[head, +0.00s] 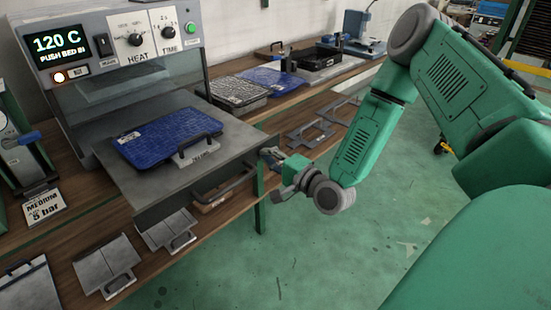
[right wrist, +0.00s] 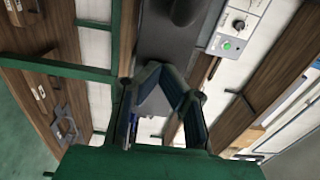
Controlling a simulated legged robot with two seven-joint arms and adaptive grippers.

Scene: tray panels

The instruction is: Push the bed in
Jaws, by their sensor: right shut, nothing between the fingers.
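The grey heat press (head: 120,50) stands at the left of the head view, and its display reads "120 C PUSH BED IN". Its flat grey bed (head: 150,190) is drawn out toward me. A blue textured panel (head: 170,137) with a dark handle lies on the bed. A bar handle (head: 228,184) sits on the bed's front edge. My right gripper (head: 270,155) is shut and empty, close to the bed's right front corner. I cannot tell if it touches. Its fingers (right wrist: 168,100) also show in the right wrist view. My left gripper is out of view.
The wooden bench (head: 75,210) runs along the wall. Small grey plates (head: 105,265) lie below and left of the bed. Another blue panel (head: 275,78) and a black tray (head: 318,60) lie farther back. The green floor (head: 310,260) in front is clear.

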